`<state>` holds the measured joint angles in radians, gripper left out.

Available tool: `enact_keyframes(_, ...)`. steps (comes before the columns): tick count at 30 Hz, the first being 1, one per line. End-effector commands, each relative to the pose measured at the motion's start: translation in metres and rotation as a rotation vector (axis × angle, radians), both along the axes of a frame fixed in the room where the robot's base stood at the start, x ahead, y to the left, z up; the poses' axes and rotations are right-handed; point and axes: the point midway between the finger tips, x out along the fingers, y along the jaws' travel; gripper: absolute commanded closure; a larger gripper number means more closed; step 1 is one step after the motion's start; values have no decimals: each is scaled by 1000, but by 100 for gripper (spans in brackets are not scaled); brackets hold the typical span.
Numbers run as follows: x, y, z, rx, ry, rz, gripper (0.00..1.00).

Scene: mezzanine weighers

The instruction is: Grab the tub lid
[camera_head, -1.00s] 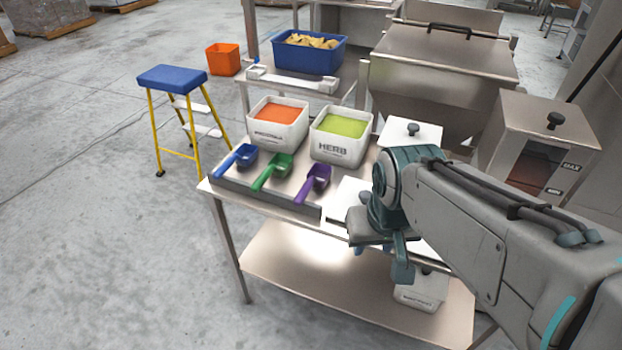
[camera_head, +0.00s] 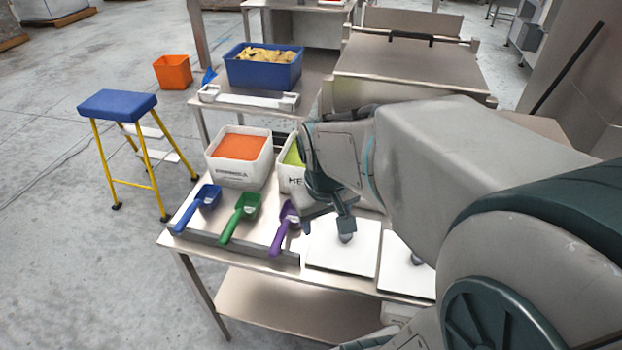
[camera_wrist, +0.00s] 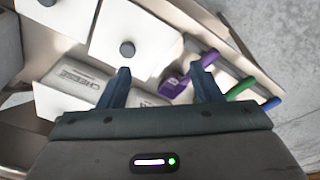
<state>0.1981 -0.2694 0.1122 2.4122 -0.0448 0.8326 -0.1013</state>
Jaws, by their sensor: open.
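Two flat white square lids with dark round knobs lie on the steel table. The left lid (camera_head: 340,262) sits right of the purple scoop, and the other lid (camera_head: 398,280) lies to its right, partly behind my arm. In the wrist view the nearer lid (camera_wrist: 143,63) lies up and left of the fingers, with its knob in plain view. The other lid (camera_wrist: 62,18) is at the top left. My gripper (camera_head: 325,226) is open and empty, over the left lid's back-left part in the head view. It also shows in the wrist view (camera_wrist: 162,85).
Blue (camera_head: 207,196), green (camera_head: 246,205) and purple scoops (camera_head: 288,214) lie in a rack at the table's left front. An orange-filled white tub (camera_head: 232,174) and a green-filled herb tub (camera_head: 287,178), partly hidden, stand behind. A blue stool (camera_head: 117,104) stands left.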

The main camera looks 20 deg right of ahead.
Motion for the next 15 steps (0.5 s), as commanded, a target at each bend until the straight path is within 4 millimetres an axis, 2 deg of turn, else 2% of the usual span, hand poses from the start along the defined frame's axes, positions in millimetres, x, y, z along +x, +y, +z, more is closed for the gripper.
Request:
enact_keyframes(1, 11, -12, 6, -7, 34, 3, 41)
enact_keyframes(6, 43, -45, -4, -5, 107, 59, 41)
enact_keyframes(12, 65, -76, -21, 35, 155, 115, 41)
enact_keyframes(15, 72, -84, -28, 53, 161, 136, 41)
